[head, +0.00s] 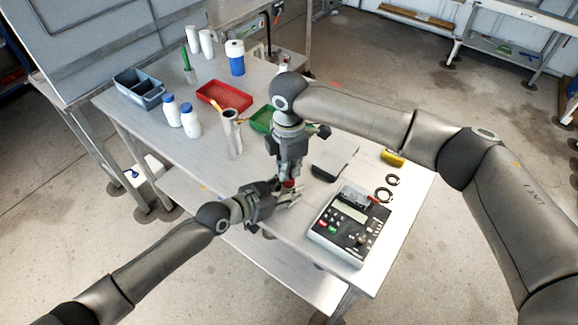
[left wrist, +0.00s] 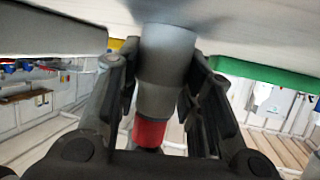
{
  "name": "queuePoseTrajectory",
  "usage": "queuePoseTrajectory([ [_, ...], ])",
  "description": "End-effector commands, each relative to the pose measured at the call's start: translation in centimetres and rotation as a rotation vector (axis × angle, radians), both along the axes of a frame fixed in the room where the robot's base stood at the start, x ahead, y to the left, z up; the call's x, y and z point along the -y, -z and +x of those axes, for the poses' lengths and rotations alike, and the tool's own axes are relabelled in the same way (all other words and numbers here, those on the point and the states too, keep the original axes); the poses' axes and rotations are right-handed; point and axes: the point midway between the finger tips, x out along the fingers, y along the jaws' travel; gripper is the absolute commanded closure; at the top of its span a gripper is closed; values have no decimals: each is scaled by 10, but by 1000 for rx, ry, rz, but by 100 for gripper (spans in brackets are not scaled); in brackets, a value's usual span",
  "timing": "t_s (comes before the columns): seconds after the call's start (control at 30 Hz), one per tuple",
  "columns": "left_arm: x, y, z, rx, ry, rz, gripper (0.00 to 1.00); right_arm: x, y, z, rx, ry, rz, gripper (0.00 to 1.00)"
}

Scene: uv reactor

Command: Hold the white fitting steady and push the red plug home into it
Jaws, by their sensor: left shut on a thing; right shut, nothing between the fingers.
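The white fitting, greyish in shade, (left wrist: 165,75) is a stepped cylinder between the two fingers of my left gripper (head: 290,196) in the left wrist view. The red plug (left wrist: 150,132) is in line with the fitting at its narrower end; how deep it sits I cannot tell. In the head view the red plug (head: 289,184) shows as a small red spot just below the tip of my right gripper (head: 290,177). The right gripper points down from above, shut and empty; whether it touches the plug is unclear. The fitting is mostly hidden by the grippers there.
A control box (head: 350,226) with a display stands right of the grippers, with black rings (head: 384,194) and a yellow piece (head: 393,158) beyond. A red tray (head: 224,97), green tray (head: 262,120), white-and-blue bottles (head: 189,122) and metal cylinder (head: 232,138) stand behind.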

Motion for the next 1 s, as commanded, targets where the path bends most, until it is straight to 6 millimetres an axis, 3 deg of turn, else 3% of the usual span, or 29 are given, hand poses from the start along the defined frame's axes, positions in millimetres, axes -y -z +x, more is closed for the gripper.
queuePoseTrajectory([
  [0.57, 0, 0, 0, 0, 0, 0, 89, 0, 2, 0, -1, 0, -1, 100],
  [1.0, 0, 0, 0, 0, 0, 0, 89, 0, -25, 0, 1, 0, -1, 100],
])
